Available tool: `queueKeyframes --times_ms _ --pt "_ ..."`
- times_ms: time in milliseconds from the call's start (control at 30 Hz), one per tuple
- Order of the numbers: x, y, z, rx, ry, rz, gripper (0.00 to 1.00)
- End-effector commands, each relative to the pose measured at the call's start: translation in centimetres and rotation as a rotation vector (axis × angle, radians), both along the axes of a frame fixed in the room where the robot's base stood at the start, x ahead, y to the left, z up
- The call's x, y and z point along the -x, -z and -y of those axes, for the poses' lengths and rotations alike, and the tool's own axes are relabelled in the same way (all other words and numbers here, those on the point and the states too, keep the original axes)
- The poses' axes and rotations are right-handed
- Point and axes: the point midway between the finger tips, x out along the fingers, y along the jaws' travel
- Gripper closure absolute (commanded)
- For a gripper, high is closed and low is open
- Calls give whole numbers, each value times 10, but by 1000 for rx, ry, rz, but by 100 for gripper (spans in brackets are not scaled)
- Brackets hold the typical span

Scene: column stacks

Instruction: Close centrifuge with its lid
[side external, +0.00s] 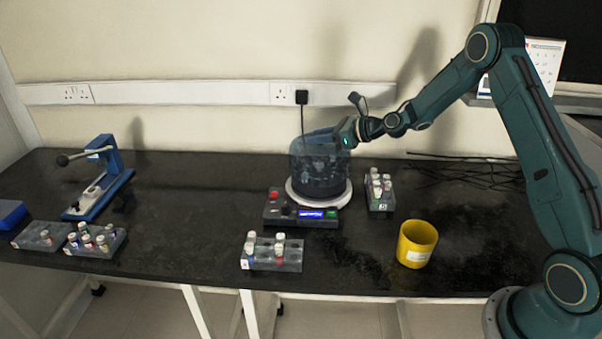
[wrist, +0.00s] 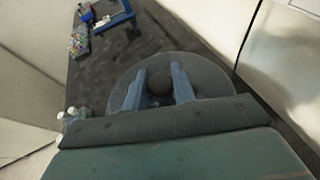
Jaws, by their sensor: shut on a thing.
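The centrifuge (side external: 321,190) stands on the black bench, with a pale round base and a control panel (side external: 306,214) with a lit blue display in front. A translucent dark lid (side external: 312,147) sits over its top; I cannot tell whether it is fully seated. In the wrist view the lid (wrist: 209,78) is a grey disc with a round dark knob (wrist: 159,81) at its middle. My gripper (wrist: 161,88) has its two blue fingers on either side of the knob, shut on it. In the side view my gripper (side external: 346,134) is at the lid's upper right, partly hiding it.
Vial racks stand to the right (side external: 381,192) of the centrifuge, in front (side external: 272,254) and at the far left (side external: 96,240). A yellow cup (side external: 416,244) is at front right. A blue lever press (side external: 100,180) is at left. Black cables lie behind right. The bench between press and centrifuge is clear.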

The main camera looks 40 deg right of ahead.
Motion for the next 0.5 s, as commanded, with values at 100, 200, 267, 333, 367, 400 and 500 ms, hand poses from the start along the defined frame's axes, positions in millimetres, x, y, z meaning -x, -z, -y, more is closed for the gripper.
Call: queueKeyframes --times_ms 100,200,267,333,367,400,500 --pt "0 2 0 0 0 1 100" --pt "0 4 0 0 0 1 100" --pt "0 5 0 0 0 1 100" --pt "0 7 0 0 0 1 100" --pt "0 8 0 0 0 1 100" --pt "0 9 0 0 0 1 100" --pt "0 11 0 0 -1 0 100"
